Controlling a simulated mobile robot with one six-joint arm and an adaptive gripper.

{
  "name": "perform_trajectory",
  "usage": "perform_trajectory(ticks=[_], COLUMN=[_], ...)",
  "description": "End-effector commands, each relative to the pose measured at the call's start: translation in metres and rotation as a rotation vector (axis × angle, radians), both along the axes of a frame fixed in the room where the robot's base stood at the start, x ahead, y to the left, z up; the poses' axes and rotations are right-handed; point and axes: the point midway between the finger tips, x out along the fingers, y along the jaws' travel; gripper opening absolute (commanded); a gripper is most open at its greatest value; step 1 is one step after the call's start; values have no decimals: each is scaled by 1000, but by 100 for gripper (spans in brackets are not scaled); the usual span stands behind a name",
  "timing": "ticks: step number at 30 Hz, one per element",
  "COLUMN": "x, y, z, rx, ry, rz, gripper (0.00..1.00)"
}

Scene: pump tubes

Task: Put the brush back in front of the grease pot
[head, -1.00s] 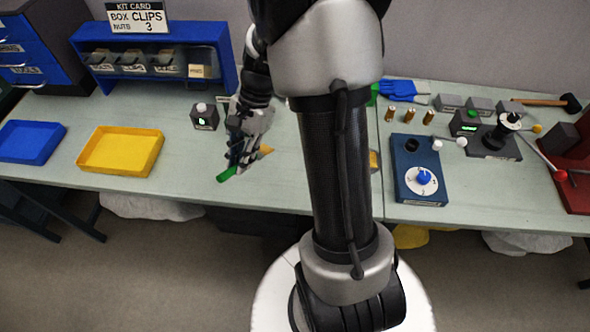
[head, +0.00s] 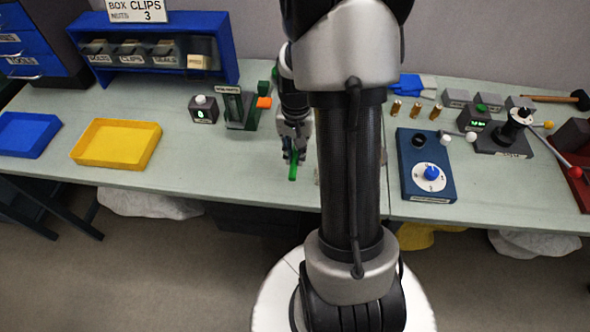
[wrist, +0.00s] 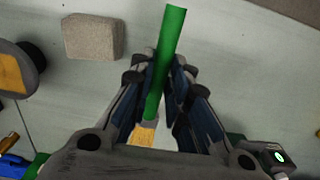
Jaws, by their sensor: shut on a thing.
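The brush has a green handle (wrist: 165,55) and a tan bristle end (wrist: 143,133). My gripper (wrist: 165,85) is shut on the green handle, with the bristles on the far side of the fingers. In the head view my gripper (head: 293,155) is over the middle of the bench, with the green brush (head: 293,172) sticking out towards the front edge. A dark round pot with a tan inside, apparently the grease pot (wrist: 14,72), is at the left of the wrist view, apart from the brush. My arm hides it in the head view.
A beige block (wrist: 93,37) lies near the pot. A dark green stand (head: 240,110) with an orange part and a small counter box (head: 203,109) are left of my gripper. A blue dial box (head: 426,165) is to the right. The bench front between the yellow tray (head: 117,144) and my gripper is clear.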

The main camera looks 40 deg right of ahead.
Motion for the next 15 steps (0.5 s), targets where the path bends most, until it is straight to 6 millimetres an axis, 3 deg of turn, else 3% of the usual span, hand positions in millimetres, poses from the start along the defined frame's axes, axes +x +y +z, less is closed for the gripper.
perform_trajectory(ticks=[1,8,15], x=[0,0,0], y=[0,0,0], z=[-12,-28,-63], rx=[2,0,1], ry=[1,0,1], rz=[0,0,-1], gripper=[0,0,0])
